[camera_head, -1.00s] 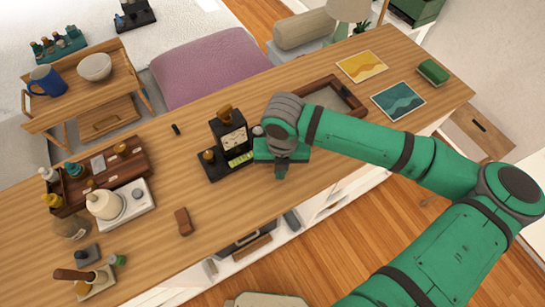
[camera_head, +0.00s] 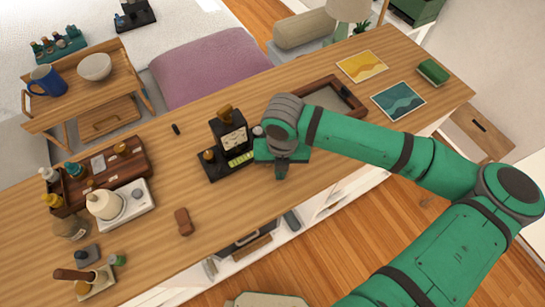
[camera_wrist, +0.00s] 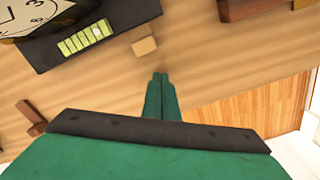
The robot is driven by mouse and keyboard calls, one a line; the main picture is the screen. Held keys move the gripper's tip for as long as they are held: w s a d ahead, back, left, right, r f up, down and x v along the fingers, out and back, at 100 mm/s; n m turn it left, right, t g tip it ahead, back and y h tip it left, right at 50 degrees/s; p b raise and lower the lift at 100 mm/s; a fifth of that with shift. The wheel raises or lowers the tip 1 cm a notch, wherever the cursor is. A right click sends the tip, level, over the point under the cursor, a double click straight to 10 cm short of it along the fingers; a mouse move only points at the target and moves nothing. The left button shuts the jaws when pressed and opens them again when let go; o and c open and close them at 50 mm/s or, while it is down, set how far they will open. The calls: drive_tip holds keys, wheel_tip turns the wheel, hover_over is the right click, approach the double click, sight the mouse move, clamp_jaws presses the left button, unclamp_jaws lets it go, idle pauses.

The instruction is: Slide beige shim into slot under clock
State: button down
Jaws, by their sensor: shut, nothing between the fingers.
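The clock (camera_head: 229,132) stands on a black base (camera_head: 214,172) on the wooden counter. Part of its face (camera_wrist: 30,14) shows at the upper left of the wrist view. A yellow-green ribbed strip (camera_wrist: 85,37) lies on the base in front of the clock. A small beige block, which looks like the shim (camera_wrist: 143,46), lies on the counter just off the base's edge. My gripper (camera_wrist: 160,76) is shut and empty, with its tips apart from the block on its near side. In the head view my gripper (camera_head: 281,170) is right of the base and the shim cannot be made out. The slot is not clearly visible.
A brown tray (camera_head: 352,113) lies beyond my wrist. A reddish-brown block (camera_head: 183,221) lies left, near the counter's front edge. A wooden box (camera_head: 137,163) of bottles stands farther left. The counter between that box and the clock is mostly clear.

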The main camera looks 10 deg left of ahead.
drive_tip(key=shift+s+f, duration=0.2)
drive_tip(key=shift+f, duration=1.1)
drive_tip(key=shift+r, duration=0.15)
drive_tip(key=shift+a+r, duration=0.1)
drive_tip(key=shift+r, duration=0.15)
drive_tip(key=shift+s+d+r, duration=0.2)
drive_tip(key=shift+d+r, duration=0.05)
drive_tip(key=shift+r, duration=0.4)
drive_tip(key=shift+s+d+r, duration=0.15)
drive_tip(key=shift+d+r, duration=0.1)
drive_tip(key=shift+r, duration=0.4)
drive_tip(key=shift+s+d+r, duration=0.15)
drive_tip(key=shift+s+r, duration=0.05)
drive_tip(key=shift+r, duration=0.4)
drive_tip(key=shift+s+d+r, duration=0.15)
drive_tip(key=shift+s+r, duration=0.1)
drive_tip(key=shift+r, duration=0.4)
drive_tip(key=shift+s+d+r, duration=0.15)
drive_tip(key=shift+s+r, duration=0.05)
drive_tip(key=shift+r, duration=0.4)
drive_tip(key=shift+w, duration=0.1)
